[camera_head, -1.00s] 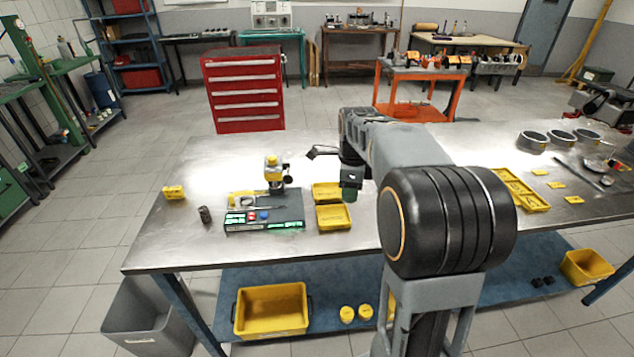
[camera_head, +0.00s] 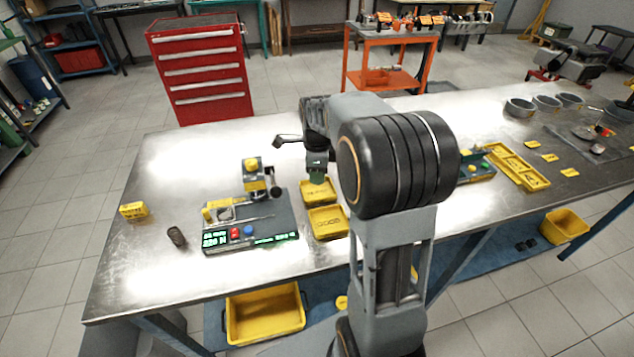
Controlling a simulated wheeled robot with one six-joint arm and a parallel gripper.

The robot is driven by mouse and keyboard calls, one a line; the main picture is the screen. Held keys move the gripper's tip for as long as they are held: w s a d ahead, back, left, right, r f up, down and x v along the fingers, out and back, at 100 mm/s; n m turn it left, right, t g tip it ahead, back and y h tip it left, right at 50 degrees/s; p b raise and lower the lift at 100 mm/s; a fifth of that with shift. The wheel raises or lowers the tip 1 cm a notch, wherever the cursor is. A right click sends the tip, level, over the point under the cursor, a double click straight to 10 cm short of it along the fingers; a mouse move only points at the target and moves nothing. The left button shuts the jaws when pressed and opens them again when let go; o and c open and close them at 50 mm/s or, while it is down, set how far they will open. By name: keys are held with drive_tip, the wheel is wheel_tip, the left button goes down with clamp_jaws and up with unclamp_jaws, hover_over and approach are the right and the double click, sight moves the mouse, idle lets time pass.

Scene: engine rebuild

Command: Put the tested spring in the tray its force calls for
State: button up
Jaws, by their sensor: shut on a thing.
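A spring tester (camera_head: 252,222) stands on the left of the steel bench, with a yellow-topped press and a lit green display that seems to read 226 N. Two yellow trays lie at its right: a near tray (camera_head: 327,222), whose label looks like GOOD, and a far tray (camera_head: 304,197), whose label is too small to read surely. My gripper (camera_head: 316,178) points down over the far tray, its fingers small and partly merged with the tray. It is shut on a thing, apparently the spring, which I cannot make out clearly.
A dark coil-like cylinder (camera_head: 176,237) and a yellow block (camera_head: 134,210) stand left of the tester. Farther right are a long yellow divided tray (camera_head: 517,168) and grey rings (camera_head: 520,107). The bench surface (camera_head: 140,270) at front left is clear. My arm hides its middle.

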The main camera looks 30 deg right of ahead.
sight(318, 192)
drive_tip(key=shift+f, duration=1.9)
drive_tip(key=shift+f, duration=0.15)
drive_tip(key=o, duration=0.6)
drive_tip(key=shift+o, duration=0.2)
wheel_tip(318, 192, up, 12)
drive_tip(key=shift+r+p, duration=0.2)
drive_tip(key=shift+p, duration=0.1)
